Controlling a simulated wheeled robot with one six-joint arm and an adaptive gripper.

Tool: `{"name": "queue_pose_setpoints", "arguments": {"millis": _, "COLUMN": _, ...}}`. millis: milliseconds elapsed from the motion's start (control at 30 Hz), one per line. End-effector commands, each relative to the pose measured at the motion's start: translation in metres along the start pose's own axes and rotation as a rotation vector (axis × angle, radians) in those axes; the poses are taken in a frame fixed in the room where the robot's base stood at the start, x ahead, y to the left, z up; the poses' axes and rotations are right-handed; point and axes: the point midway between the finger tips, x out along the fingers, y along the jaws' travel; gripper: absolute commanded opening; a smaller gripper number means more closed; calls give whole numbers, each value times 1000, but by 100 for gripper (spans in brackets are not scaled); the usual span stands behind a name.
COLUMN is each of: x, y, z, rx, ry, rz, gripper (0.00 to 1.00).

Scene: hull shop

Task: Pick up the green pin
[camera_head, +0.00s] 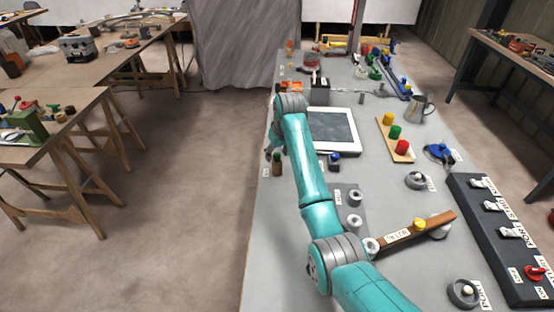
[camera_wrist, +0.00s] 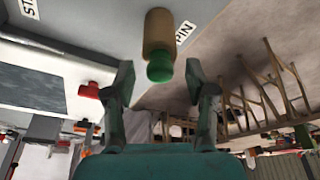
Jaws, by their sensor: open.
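The green pin, a brown cylinder with a green end, stands near the left edge of the grey bench in the head view (camera_head: 277,162). In the wrist view the pin (camera_wrist: 159,40) shows at top centre beside a label reading PIN. My gripper (camera_wrist: 159,78) is open, with its two fingers apart. The green end lies in line with the gap, around the fingertips; I cannot tell whether it is between them. Nothing is held. In the head view my gripper is mostly hidden by my arm, close to the pin.
A white-framed dark panel (camera_head: 333,130) lies right of my arm. A wooden board (camera_head: 388,143) with yellow, green and red pegs is farther right. A blue-topped object (camera_head: 334,160) stands below the panel. The bench's left edge runs close beside the pin, with open floor beyond.

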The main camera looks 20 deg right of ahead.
Motion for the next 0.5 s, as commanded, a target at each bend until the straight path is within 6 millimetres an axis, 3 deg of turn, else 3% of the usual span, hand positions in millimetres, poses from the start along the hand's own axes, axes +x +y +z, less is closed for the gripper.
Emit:
{"name": "queue_pose_setpoints", "arguments": {"millis": 133, "x": 0, "y": 0, "z": 0, "rx": 0, "ry": 0, "rz": 0, "gripper": 56}}
{"name": "queue_pose_setpoints", "arguments": {"millis": 367, "x": 0, "y": 0, "z": 0, "rx": 0, "ry": 0, "rz": 0, "gripper": 1}}
{"name": "queue_pose_setpoints", "arguments": {"millis": 500, "x": 0, "y": 0, "z": 0, "rx": 0, "ry": 0, "rz": 0, "gripper": 0}}
